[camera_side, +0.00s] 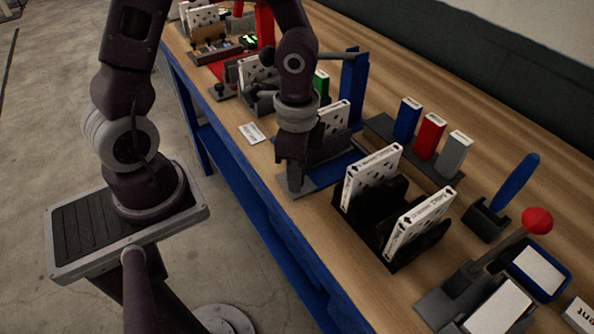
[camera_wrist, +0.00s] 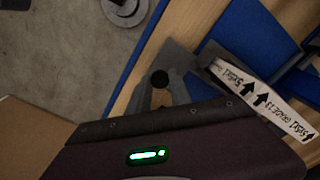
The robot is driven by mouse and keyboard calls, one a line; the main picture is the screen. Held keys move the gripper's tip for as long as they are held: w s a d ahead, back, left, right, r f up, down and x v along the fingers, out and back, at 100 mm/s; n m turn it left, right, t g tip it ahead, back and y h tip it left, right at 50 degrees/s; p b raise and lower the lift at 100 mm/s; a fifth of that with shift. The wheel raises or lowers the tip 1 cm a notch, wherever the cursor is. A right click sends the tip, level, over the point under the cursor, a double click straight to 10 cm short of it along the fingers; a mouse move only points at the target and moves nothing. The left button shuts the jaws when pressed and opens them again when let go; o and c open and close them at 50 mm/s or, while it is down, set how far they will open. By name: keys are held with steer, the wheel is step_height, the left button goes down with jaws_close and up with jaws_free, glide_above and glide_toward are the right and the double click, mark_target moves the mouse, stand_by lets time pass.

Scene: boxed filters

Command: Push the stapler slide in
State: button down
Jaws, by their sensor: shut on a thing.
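The stapler station has a blue upright post (camera_side: 354,88) and a blue base (camera_side: 338,170). A white boxed filter with black arrows (camera_side: 334,120) stands on it, and its long printed edge shows in the wrist view (camera_wrist: 262,94). The grey slide plate (camera_wrist: 186,62) lies at the front of the base, by the table edge, with a dark round knob (camera_wrist: 160,78). My gripper (camera_side: 294,176) points down over the plate. In the wrist view its fingers (camera_wrist: 160,94) are closed around the knob. In the side view the gripper hides the knob.
A black rack (camera_side: 382,218) with two boxed filters stands just right of the stapler. Blue, red and grey boxes (camera_side: 430,136) stand behind it. A red-knobbed lever (camera_side: 537,220) is at the right. A small white label (camera_side: 251,133) lies near the front table edge.

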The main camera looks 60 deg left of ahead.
steer(key=shift+w, duration=0.1)
steer(key=shift+a, duration=3.35)
steer(key=c, duration=1.2)
jaws_free()
steer(key=shift+o, duration=0.2)
